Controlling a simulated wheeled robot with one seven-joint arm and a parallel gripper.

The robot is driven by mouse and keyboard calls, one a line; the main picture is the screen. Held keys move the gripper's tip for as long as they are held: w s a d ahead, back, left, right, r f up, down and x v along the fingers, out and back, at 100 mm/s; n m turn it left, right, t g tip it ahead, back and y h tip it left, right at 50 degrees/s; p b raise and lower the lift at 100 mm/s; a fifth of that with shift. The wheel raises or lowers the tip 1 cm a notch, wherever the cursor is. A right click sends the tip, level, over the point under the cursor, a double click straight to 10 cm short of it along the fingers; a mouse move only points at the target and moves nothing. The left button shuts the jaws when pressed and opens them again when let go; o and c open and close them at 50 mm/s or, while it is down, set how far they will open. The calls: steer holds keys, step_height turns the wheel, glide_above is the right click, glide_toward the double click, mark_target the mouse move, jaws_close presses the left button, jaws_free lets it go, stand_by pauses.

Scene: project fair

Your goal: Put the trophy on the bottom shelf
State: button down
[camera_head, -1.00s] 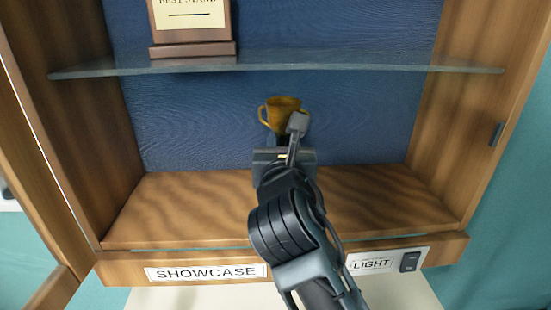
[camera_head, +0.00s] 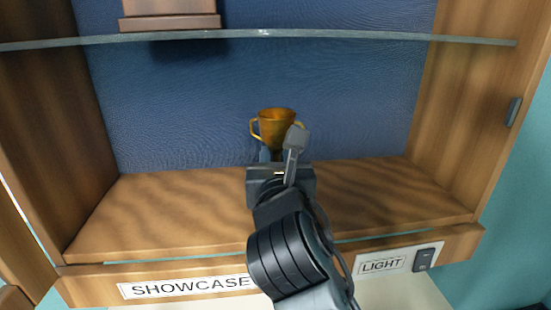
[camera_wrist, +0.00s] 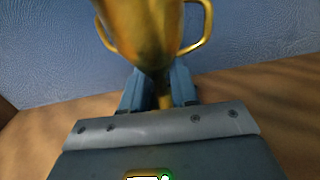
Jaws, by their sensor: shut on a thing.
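The gold two-handled trophy (camera_head: 276,125) is upright inside the showcase, below the glass shelf. My gripper (camera_wrist: 160,92) is shut on the trophy's stem, with one blue-grey finger on each side in the wrist view. The trophy's cup (camera_wrist: 145,30) fills the top of that view. Its base is hidden behind my gripper, so I cannot tell whether it touches the wooden bottom shelf (camera_head: 140,210). My arm reaches in from the front over that shelf.
A glass shelf (camera_head: 330,35) runs above the trophy and carries a brown plaque base (camera_head: 170,21). The wooden side walls stand well apart from my gripper. The front ledge bears a SHOWCASE label (camera_head: 185,287) and a light switch (camera_head: 424,260). The bottom shelf is otherwise clear.

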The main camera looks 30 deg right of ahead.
steer(key=c, duration=0.9)
jaws_free()
steer(key=shift+f, duration=0.1)
steer(key=shift+o, duration=0.2)
steer(key=shift+s+a, duration=0.1)
steer(key=shift+s, duration=0.05)
steer(key=b+v, duration=0.1)
steer(key=v, duration=1)
steer(key=shift+s+a, duration=0.1)
steer(key=shift+s, duration=0.25)
